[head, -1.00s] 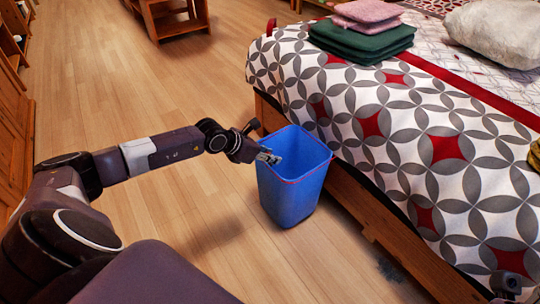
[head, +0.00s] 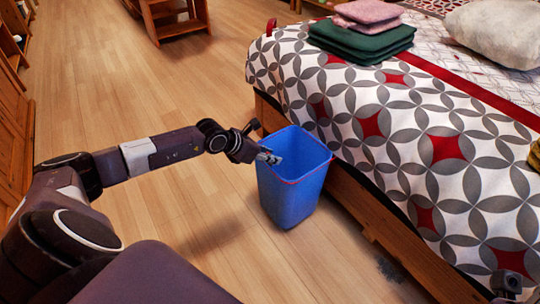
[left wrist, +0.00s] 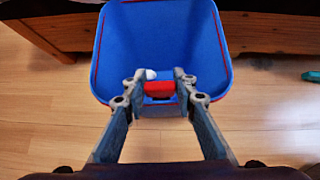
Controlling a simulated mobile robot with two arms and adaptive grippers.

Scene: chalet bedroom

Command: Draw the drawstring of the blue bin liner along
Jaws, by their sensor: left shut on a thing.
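The blue bin liner (head: 291,203) shows as a blue, open-topped bin shape standing upright on the floor beside the bed. The red drawstring (head: 298,181) runs as a thin line along its rim. My left gripper (head: 268,157) is at the rim's left side. In the left wrist view its fingers (left wrist: 158,88) are shut on a short red piece of the drawstring (left wrist: 158,90) at the near rim. A small white thing (left wrist: 150,74) shows just beyond the red piece. What seems to be my right gripper (head: 508,283) shows partly at the bottom right, away from the bin; its jaws are unclear.
The bed (head: 385,225), with a patterned cover, stands close against the bin's right side. Folded green cloths (head: 362,44) and pink cloths (head: 368,13) lie on it. Wooden furniture (head: 175,18) stands at the back. The wooden floor left of the bin is clear.

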